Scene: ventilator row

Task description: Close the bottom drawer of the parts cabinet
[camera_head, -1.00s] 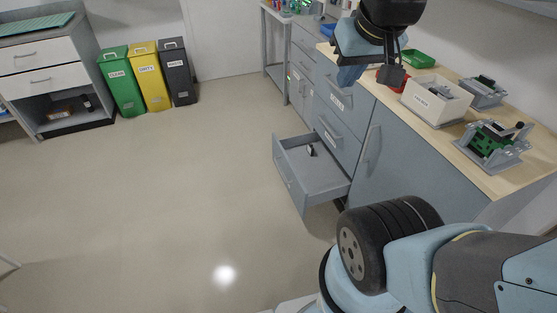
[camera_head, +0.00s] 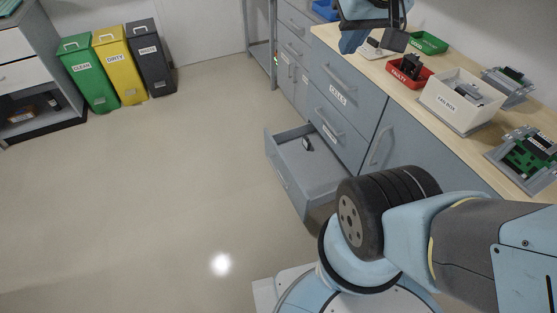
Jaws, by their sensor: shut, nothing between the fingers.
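The parts cabinet (camera_head: 345,135) is grey-blue and stands under the wooden counter. Its bottom drawer (camera_head: 277,172) is pulled well out over the floor, and a small dark and white item (camera_head: 307,144) lies inside. The drawers above it are shut. My gripper (camera_head: 376,46) is at the top of the view, above the counter's left edge, higher than the open drawer and apart from it. Its fingers are shut and hold nothing. The upper part of it is cut off by the frame edge.
On the counter (camera_head: 340,42) are a green tray (camera_head: 428,42), a red tray (camera_head: 408,75), a white fan box (camera_head: 456,98) and fixtures with green boards (camera_head: 530,150). Green (camera_head: 88,75), yellow (camera_head: 121,66) and dark (camera_head: 150,58) bins stand at the back left. The floor left of the drawer is clear.

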